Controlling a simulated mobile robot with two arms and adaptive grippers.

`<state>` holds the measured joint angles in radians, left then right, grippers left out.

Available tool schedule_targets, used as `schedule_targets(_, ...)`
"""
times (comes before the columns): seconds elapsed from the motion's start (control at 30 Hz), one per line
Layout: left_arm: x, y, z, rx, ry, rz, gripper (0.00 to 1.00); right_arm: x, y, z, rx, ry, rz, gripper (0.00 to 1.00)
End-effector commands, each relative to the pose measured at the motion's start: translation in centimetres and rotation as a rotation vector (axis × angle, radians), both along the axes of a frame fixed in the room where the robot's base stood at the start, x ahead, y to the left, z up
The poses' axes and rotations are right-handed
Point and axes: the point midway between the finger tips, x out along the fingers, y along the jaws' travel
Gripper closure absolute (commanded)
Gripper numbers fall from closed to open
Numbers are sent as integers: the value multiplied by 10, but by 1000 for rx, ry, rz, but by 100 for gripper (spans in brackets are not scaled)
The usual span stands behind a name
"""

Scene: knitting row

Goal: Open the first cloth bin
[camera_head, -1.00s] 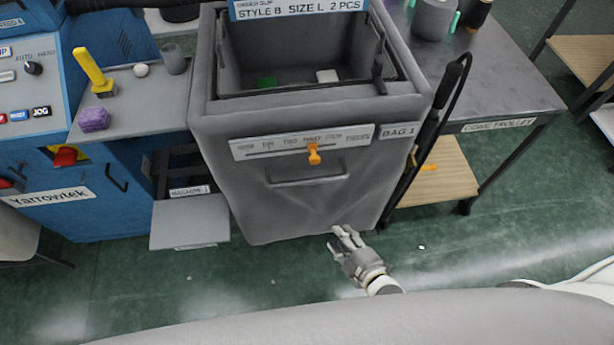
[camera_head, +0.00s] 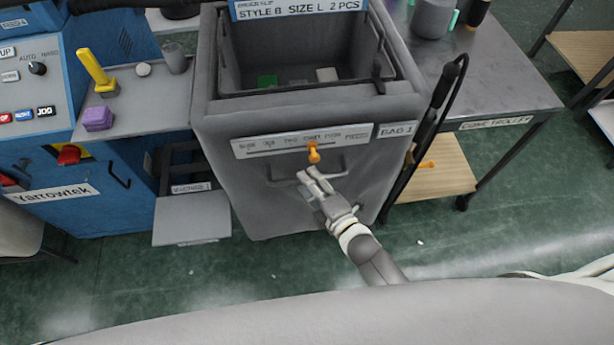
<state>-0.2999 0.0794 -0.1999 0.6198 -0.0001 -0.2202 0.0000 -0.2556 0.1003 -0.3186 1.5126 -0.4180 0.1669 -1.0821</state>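The first cloth bin (camera_head: 275,210) is a grey soft-sided bin labelled BAG 1, in the middle of the head view. Its front carries a white scale strip (camera_head: 270,146) with an orange slider (camera_head: 314,153), and below it a bar handle (camera_head: 282,178). My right gripper (camera_head: 309,176) is in front of the bin, its fingertips overlapping the right part of the handle. The fingers look spread apart; whether they touch the handle I cannot tell. My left gripper is not in view.
The bin's top shows a hollow with a green piece (camera_head: 267,81) and a white piece (camera_head: 327,75). A blue machine (camera_head: 100,205) with a grey shelf (camera_head: 150,105) stands left. A trolley (camera_head: 500,85) stands right, with a black pole before it.

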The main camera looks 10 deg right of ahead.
Motion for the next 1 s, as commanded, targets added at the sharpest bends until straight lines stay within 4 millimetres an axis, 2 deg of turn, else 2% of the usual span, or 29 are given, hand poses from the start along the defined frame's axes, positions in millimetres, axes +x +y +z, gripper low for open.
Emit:
schedule_targets(0.2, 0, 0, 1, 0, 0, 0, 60, 16, 7, -3, 1, 1, 0, 63)
schedule_targets(0.5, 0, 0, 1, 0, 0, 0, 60, 18, 8, -4, 0, 2, 0, 63)
schedule_targets(0.57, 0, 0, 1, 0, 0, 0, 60, 18, 8, -4, 0, 2, 0, 68)
schedule_targets(0.8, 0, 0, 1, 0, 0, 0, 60, 18, 7, -4, 0, 2, 0, 99)
schedule_targets(1.0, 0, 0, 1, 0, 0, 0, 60, 17, 7, -4, 0, 2, 0, 100)
